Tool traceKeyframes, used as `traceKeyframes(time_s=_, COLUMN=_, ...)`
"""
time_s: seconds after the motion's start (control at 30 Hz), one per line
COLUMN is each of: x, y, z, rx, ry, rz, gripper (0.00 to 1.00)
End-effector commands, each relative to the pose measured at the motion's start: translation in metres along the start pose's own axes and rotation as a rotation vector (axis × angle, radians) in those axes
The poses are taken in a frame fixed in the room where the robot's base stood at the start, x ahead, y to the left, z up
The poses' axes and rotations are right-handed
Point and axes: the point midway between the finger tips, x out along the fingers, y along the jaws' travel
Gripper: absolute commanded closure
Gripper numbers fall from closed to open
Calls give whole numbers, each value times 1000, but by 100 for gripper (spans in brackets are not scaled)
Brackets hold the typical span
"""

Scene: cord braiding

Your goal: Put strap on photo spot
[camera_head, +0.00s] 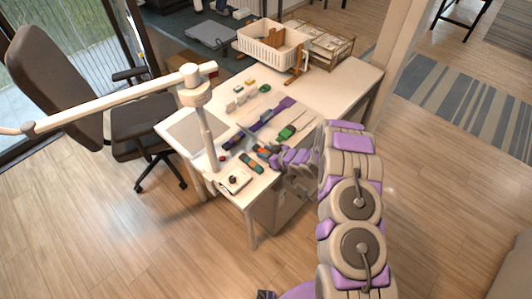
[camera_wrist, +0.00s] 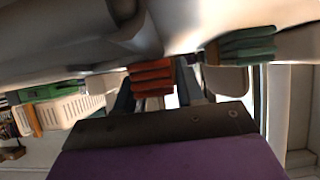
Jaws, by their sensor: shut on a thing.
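My gripper (camera_head: 263,152) is low over the near edge of the white desk (camera_head: 330,82). It is shut on a small orange-red folded bundle, which looks like the strap (camera_wrist: 152,78). In the wrist view the bundle sits between my dark fingers. In the head view only a little orange shows at the fingertips. A flat grey-beige mat (camera_head: 190,130) lies at the desk's left; I cannot tell whether it is the photo spot. A small white square pad (camera_head: 234,181) with a dark knob lies at the near corner.
A green and dark bundle (camera_head: 251,162) lies close by my gripper. A long purple strip (camera_head: 268,118), a green bundle (camera_head: 286,132) and several small blocks are on the desk. A pale lamp post (camera_head: 207,130) stands at left. A white basket (camera_head: 270,42) stands at the back.

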Motion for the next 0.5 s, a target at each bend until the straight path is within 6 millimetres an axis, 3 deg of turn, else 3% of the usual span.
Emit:
traceKeyframes(time_s=0.2, x=2, y=1, z=4, rx=0, ry=0, rz=1, gripper=93)
traceKeyframes(time_s=0.23, x=2, y=1, z=4, rx=0, ry=1, rz=1, gripper=59)
traceKeyframes(time_s=0.5, x=2, y=0, z=4, rx=0, ry=0, rz=0, gripper=37)
